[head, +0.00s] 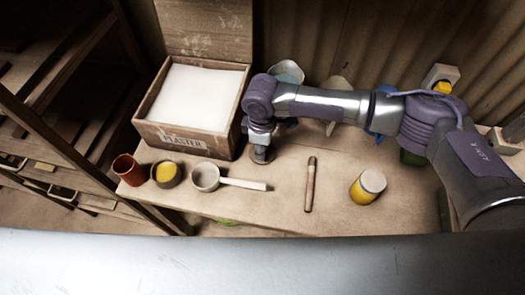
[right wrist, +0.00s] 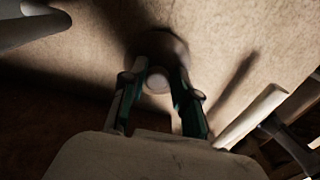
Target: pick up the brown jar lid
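The brown jar lid (head: 262,155) is a small, round, dark brown piece under my right gripper (head: 262,138), on or just above the table to the right of the plaster box. In the right wrist view the lid (right wrist: 168,42) is a dark disc at the fingertips. Its paler round knob (right wrist: 157,80) fills the narrow gap between the fingers of my right gripper (right wrist: 159,72), which looks shut on it. In the head view my right gripper hides part of the lid. My left gripper is not in view.
The plaster box (head: 184,143) stands at the left. A scoop (head: 206,177), a yellow-filled bowl (head: 166,174) and a terracotta cup (head: 128,170) are in front of it. A wooden stick (head: 310,185) and a yellow jar (head: 366,189) lie right. Pots stand behind my arm.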

